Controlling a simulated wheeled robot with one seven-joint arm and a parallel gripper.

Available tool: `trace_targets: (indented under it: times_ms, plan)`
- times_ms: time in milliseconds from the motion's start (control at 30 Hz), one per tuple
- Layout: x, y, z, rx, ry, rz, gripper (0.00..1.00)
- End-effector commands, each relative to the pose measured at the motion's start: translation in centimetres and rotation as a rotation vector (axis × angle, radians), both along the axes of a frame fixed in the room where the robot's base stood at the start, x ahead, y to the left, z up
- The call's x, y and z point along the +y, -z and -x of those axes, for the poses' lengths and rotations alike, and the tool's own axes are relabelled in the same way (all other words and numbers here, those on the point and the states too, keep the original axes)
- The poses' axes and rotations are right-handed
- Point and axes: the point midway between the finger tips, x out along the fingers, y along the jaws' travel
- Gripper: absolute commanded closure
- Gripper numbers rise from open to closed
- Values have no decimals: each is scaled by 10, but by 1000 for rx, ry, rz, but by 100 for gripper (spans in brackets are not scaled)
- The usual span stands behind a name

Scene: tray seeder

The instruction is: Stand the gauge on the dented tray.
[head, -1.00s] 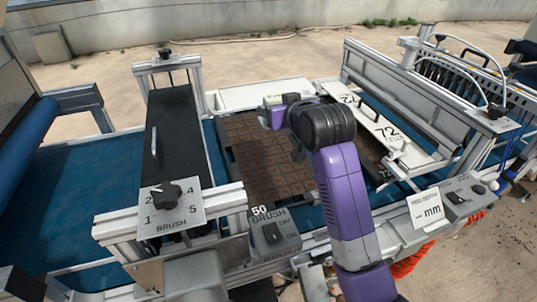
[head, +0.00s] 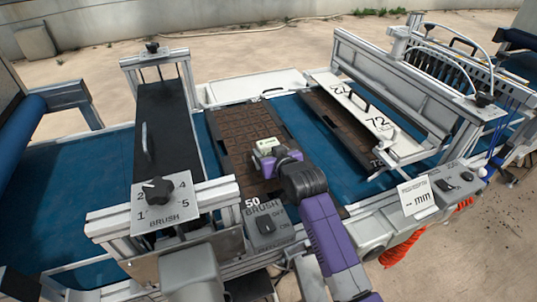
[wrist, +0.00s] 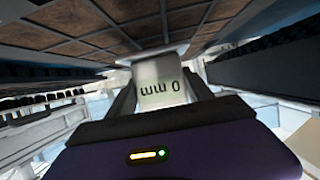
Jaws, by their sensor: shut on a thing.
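My gripper (head: 276,158) is shut on the gauge (head: 267,145), a small pale block. In the wrist view the gauge (wrist: 161,84) stands between my fingers and its face reads "0 mm" upside down. Its wider foot is close to a brown celled tray surface (wrist: 90,25); I cannot tell whether they touch. In the head view the gauge is over the near part of the brown tray marked 50 (head: 235,125). A second brown tray (head: 325,112) lies to the right, partly under a white plate marked 72. I see no clear dent in either.
Both trays lie on a blue belt (head: 300,125) with a bare strip between them. A brush unit (head: 168,120) with a numbered dial stands left. A framed white hopper (head: 395,85) stands right.

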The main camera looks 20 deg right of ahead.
Motion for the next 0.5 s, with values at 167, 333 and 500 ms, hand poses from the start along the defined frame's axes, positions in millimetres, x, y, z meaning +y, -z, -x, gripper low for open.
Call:
trace_targets:
  times_ms: [167,333,500]
  plan:
    - [0,12,0,-3,0,0,89]
    - [0,13,0,-3,0,0,89]
    - [0,16,0,-3,0,0,89]
